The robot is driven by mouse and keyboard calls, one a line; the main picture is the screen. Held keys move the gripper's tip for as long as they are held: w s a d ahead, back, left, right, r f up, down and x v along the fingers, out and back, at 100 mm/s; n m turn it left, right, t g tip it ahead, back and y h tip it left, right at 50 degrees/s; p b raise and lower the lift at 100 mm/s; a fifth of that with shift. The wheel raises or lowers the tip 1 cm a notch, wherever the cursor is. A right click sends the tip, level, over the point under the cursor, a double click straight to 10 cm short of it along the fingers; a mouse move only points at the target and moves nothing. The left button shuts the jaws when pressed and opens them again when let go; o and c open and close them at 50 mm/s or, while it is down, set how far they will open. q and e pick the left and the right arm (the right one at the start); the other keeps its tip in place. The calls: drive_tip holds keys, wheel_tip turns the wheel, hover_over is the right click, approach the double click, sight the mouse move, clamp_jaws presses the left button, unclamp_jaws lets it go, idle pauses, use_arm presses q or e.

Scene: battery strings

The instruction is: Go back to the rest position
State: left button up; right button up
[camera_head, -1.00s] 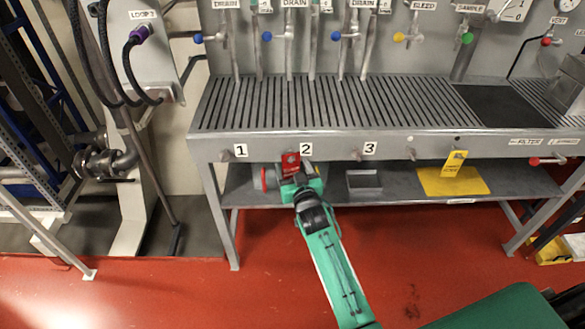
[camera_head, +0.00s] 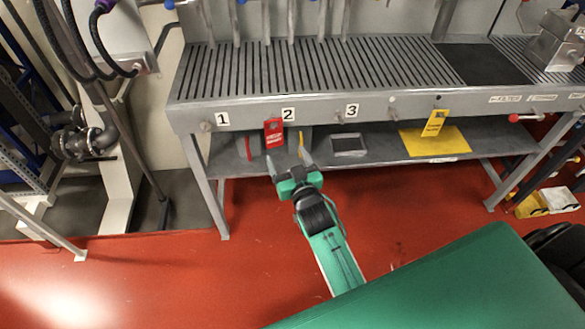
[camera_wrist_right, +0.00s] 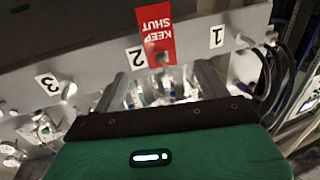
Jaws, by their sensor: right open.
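My right gripper (camera_head: 287,163) is open and empty in the head view, below and in front of the bench front near the label 2. Its fingers are spread apart. A red tag (camera_head: 273,132) hangs on the bench front beside the label 2, clear of the fingers. In the right wrist view the same tag (camera_wrist_right: 156,35) reads "KEEP SHUT" and shows upside down beyond my two fingers (camera_wrist_right: 168,85), with nothing held between them. My left gripper is not in view.
The slotted bench (camera_head: 330,68) stands ahead, with a lower shelf (camera_head: 380,146) holding a grey tray (camera_head: 349,146). A yellow tag (camera_head: 435,123) hangs at the right. Pipework (camera_head: 85,140) stands at the left. The red floor (camera_head: 260,250) in front is clear.

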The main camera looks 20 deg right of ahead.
drive_tip(key=s+d+f+n+g+p, duration=0.15)
drive_tip(key=s+f+g, duration=0.65)
drive_tip(key=s+f, duration=0.85)
drive_tip(key=s+f+n+g+p, duration=0.15)
drive_tip(key=s+f+g, duration=0.65)
drive_tip(key=s+f, duration=0.8)
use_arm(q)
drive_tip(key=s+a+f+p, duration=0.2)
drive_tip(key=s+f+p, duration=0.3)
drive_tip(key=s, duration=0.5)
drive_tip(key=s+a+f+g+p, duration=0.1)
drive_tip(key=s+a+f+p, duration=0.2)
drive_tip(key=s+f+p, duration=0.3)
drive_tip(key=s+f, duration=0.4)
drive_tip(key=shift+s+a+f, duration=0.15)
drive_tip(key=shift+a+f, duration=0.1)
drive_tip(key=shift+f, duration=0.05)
use_arm(e)
drive_tip(key=s+d+f, duration=0.2)
drive_tip(key=s+f, duration=0.3)
drive_tip(key=s, duration=0.3)
drive_tip(key=s+d+f+g, duration=0.1)
drive_tip(key=s+d+f, duration=0.2)
drive_tip(key=s+f, duration=0.3)
drive_tip(key=s, duration=0.3)
drive_tip(key=shift+s+f, duration=0.25)
drive_tip(key=shift+a, duration=0.1)
